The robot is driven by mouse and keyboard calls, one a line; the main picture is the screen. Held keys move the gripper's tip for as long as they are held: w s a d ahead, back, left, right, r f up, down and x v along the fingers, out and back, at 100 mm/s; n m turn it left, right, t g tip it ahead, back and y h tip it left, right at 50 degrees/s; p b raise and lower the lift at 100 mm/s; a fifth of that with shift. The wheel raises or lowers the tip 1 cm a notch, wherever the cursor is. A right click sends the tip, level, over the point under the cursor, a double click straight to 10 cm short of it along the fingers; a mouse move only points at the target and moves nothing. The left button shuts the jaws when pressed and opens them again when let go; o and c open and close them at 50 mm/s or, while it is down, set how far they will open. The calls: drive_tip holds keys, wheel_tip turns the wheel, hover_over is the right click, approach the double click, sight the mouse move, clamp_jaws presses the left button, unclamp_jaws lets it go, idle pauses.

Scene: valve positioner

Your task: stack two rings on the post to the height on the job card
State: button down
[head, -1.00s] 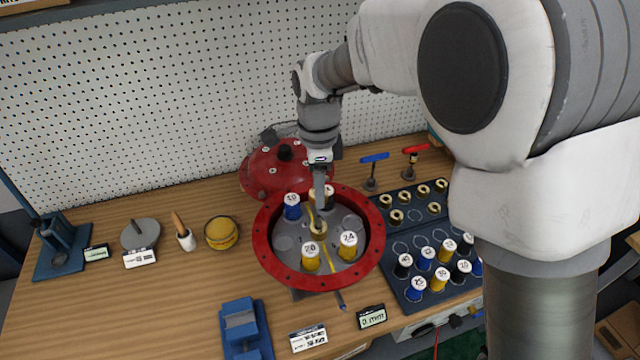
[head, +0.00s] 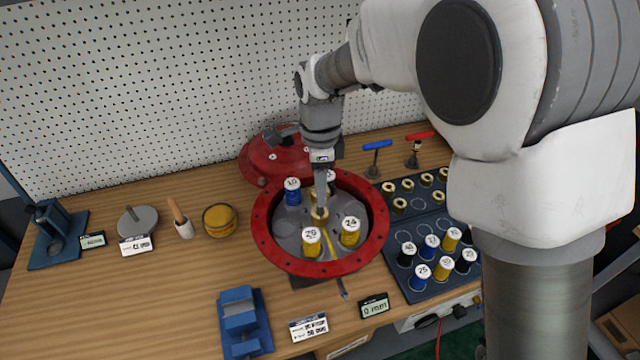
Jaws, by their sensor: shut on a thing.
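My gripper (head: 320,198) points straight down inside the red round housing (head: 263,240). It is shut on a brass ring (head: 319,214) near the middle of the housing floor. The post is not clearly visible; the fingers and ring cover that spot, so I cannot tell whether the ring is around it. More brass rings (head: 400,205) sit in the dark tray at the right. A card (head: 309,328) lies on the bench in front of the housing; I read its "50 mm" only doubtfully. A small display (head: 374,306) beside it reads about 0 mm.
Numbered spools stand in the housing: one blue (head: 292,192), yellow ones (head: 312,242) and (head: 350,232), another partly hidden behind the gripper. More fill the tray (head: 425,292). The red lid (head: 262,165) lies behind, T-handles (head: 375,155) behind right. A blue stand (head: 241,322) is in front.

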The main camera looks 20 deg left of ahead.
drive_tip(key=shift+f, duration=0.25)
drive_tip(key=shift+f+b, duration=1.5)
drive_tip(key=shift+f, duration=0.5)
drive_tip(key=shift+c, duration=1.4)
unclamp_jaws()
wheel_tip(320, 180, up, 17)
drive_tip(key=shift+r+p, duration=0.2)
drive_tip(key=shift+p, duration=0.1)
